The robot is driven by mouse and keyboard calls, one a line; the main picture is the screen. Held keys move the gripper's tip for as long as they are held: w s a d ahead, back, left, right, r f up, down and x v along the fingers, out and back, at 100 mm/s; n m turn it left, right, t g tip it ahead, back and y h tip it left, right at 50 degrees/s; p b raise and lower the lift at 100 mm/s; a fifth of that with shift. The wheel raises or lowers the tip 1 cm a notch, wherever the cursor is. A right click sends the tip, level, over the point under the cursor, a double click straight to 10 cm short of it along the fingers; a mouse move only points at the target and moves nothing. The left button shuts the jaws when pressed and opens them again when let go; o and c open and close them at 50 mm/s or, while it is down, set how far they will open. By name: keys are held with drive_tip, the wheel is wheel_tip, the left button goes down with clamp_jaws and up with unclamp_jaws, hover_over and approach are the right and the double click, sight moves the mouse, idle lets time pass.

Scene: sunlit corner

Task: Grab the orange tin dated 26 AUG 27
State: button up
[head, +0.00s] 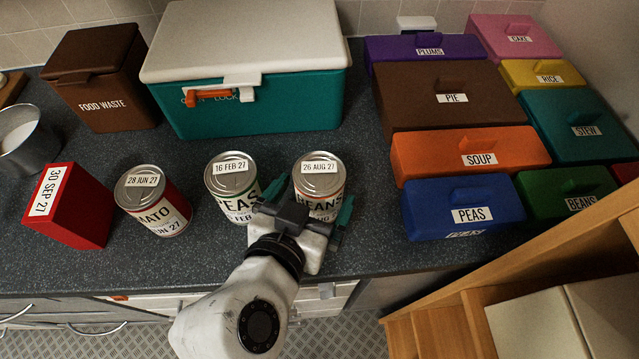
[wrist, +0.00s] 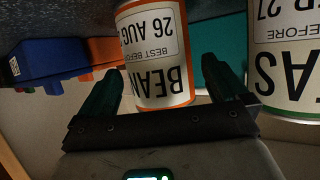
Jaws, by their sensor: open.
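The tin dated 26 AUG 27 (head: 318,172) stands upright on the dark counter. Its label reads BEANS, and an orange band shows at its edge. In the wrist view the tin (wrist: 160,60) appears upside down. My gripper (head: 312,198) is open at the tin's near side, with one teal finger towards each side of it. In the wrist view the gripper (wrist: 161,72) has the tin's near part between its fingers, closer to the left finger. I cannot tell whether either finger touches it. My gripper hides part of the tin's lower front in the head view.
The PEAS tin dated 16 FEB 27 (head: 232,182) stands close on the left. Farther left are a tomato tin (head: 153,200) and a red box (head: 70,205). A teal cooler (head: 250,105) stands behind. Labelled boxes, including the blue PEAS one (head: 430,212), fill the right.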

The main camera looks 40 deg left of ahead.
drive_tip(key=shift+x, duration=1.65)
drive_tip(key=c, duration=1.2)
drive_tip(key=shift+r, duration=0.1)
drive_tip(key=shift+r, duration=0.1)
